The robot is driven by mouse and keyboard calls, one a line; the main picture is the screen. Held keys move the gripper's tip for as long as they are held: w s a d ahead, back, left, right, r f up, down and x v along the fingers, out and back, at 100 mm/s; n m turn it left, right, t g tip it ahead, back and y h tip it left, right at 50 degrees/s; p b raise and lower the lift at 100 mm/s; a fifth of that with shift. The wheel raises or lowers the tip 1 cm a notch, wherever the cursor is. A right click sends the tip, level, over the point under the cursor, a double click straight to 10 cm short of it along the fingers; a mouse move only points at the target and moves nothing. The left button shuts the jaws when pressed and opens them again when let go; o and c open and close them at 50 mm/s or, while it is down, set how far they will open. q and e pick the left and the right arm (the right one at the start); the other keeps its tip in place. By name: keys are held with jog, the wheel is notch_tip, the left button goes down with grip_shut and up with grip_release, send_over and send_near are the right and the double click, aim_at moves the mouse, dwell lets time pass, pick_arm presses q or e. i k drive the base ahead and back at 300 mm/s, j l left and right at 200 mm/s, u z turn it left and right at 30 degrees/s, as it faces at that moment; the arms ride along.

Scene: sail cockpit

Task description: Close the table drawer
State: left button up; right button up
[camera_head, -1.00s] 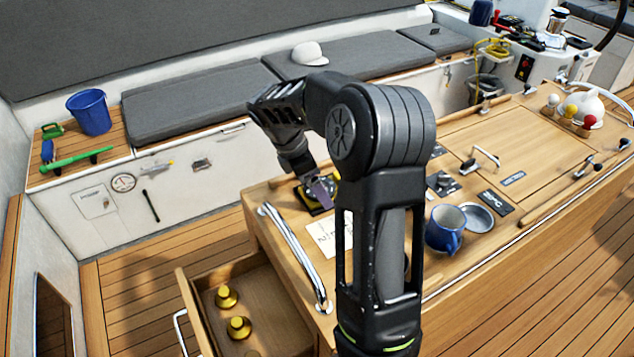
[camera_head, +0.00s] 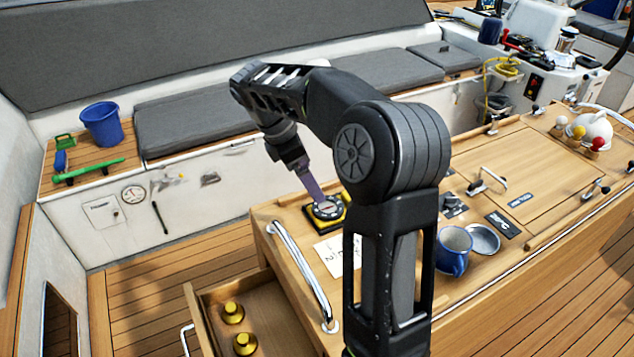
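The table drawer (camera_head: 205,331) is open, pulled out from the left end of the wooden table (camera_head: 470,330). Its metal handle (camera_head: 185,340) shows at the lower left, and its lower part is cut off by the picture's bottom edge. Yellow brass pieces (camera_head: 232,313) stand inside it. My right arm rises from the bottom, and its gripper (camera_head: 318,198) points down at a round dial on a yellow-and-black base (camera_head: 340,219) on the table top, away from the drawer. I cannot tell whether its fingers touch the dial or are apart. My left gripper is not in view.
A curved metal rail (camera_head: 300,268) runs along the table's left edge, above the drawer. A paper note, a blue mug (camera_head: 453,250) and a metal bowl (camera_head: 483,240) are on the table top. Wooden floor (camera_head: 150,300) left of the drawer is clear.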

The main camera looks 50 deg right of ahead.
aim_at(271, 315)
jog(key=k+j, duration=0.1)
jog(key=j, duration=0.25)
jog(key=k+j, duration=0.1)
jog(key=j, duration=0.25)
jog(key=k+j, duration=0.1)
jog(key=j, duration=0.2)
jog(key=k+j, duration=0.1)
jog(key=j, duration=0.25)
